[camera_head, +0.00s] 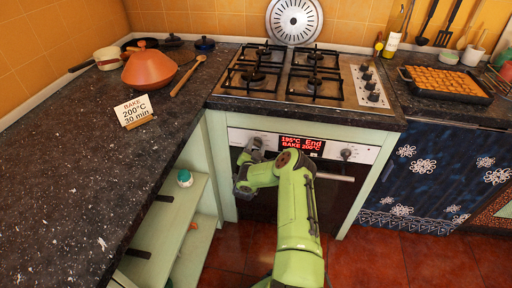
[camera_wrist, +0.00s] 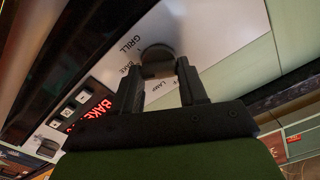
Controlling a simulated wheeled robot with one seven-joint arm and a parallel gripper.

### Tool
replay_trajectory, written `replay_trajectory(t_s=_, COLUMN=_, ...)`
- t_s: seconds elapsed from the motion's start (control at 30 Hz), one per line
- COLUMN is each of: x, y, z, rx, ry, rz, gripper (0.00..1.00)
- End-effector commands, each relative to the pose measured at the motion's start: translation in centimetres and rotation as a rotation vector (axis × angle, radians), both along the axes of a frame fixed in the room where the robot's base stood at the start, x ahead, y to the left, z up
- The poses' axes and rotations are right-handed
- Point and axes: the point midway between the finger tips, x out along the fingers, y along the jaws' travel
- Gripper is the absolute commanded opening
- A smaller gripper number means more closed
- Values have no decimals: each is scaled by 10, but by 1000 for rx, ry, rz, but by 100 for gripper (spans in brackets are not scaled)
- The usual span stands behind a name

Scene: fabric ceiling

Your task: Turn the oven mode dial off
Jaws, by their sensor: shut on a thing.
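The oven mode dial (camera_wrist: 157,56) is a dark round knob on the light panel in the wrist view, with the labels GRILL and LAMP and a partly hidden one ending in "AKE" around it. My gripper (camera_wrist: 160,70) is shut on it, one finger at each side. The dial's pointer is hidden, so its setting cannot be read from it. In the head view my gripper (camera_head: 251,149) is at the left end of the oven's control panel and hides the dial. The red display (camera_head: 301,145) reads 195°C, End, BAKE 200°C.
A second knob (camera_head: 346,154) sits at the panel's right, above the oven door handle (camera_head: 335,177). The gas hob (camera_head: 342,85) is above. A tray of baked pieces (camera_head: 446,84) stands right of the hob.

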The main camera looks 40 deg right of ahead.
Motion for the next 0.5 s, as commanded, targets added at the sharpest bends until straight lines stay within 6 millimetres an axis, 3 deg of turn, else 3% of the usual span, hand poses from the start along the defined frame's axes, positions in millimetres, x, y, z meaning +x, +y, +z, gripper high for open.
replay_trajectory(t_s=0.5, x=1, y=2, z=4, rx=-215, ry=284, rz=1, gripper=12)
